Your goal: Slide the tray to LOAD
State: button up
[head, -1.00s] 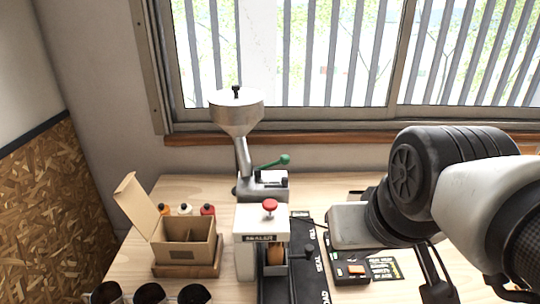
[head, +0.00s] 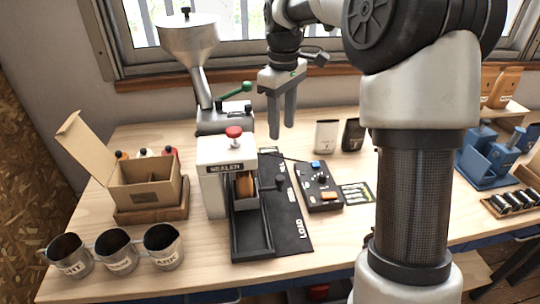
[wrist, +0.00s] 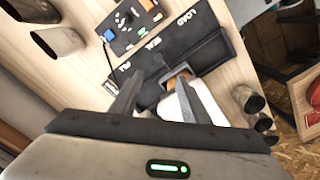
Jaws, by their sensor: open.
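The tray (head: 251,202) is a small dark grey holder with a brown pouch (head: 245,184) standing in it. It sits on the black track at the front of the white sealer (head: 214,150), roughly beside the SEAL marking. In the wrist view, the tray (wrist: 178,74) shows beyond my fingers. A dark knob (head: 281,183) stands on the black label plate right of the tray. The LOAD marking (head: 301,228) is at the plate's near end. My gripper (head: 281,132) is open and empty, pointing down above and behind the tray.
A control box (head: 319,188) with blue and orange buttons lies right of the plate. Behind are the grinder with its hopper (head: 188,35) and two bags (head: 327,135). An open carton (head: 145,180) and several metal cups (head: 116,250) stand left. The track's near end (head: 252,240) is clear.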

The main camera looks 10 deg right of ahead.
aim_at(280, 177)
jog(key=f, duration=0.6)
jog(key=f+b, duration=0.1)
jog(key=f, duration=0.5)
jog(key=f+b, duration=0.1)
jog(key=f, duration=0.5)
jog(key=shift+w, duration=0.25)
grip_shut()
